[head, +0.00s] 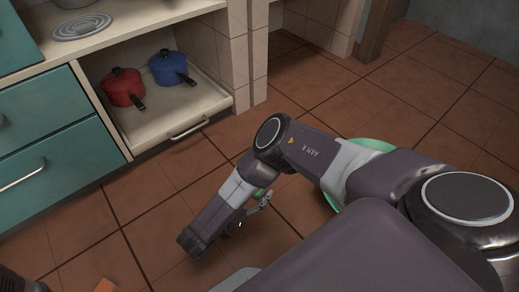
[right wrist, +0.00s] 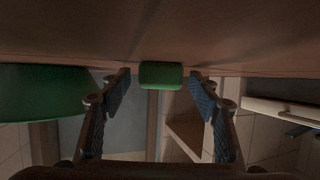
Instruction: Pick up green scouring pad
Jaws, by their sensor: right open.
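The green scouring pad (right wrist: 161,75) shows in the right wrist view against the brown tiled floor, centred between the fingertips. In the head view a small green bit of it (head: 261,192) shows beside my right forearm, which partly hides it. My right gripper (right wrist: 160,80) is open, with one finger to each side of the pad and a visible gap on both sides. In the head view the right gripper (head: 258,205) is small and partly hidden by my arm, close to the pad.
A large round green object (head: 372,145) sits on the floor behind my right arm. A low open shelf (head: 190,118) holds a red pot (head: 122,86) and a blue pot (head: 168,67). Teal drawers (head: 60,170) stand left. The floor at front left is mostly clear.

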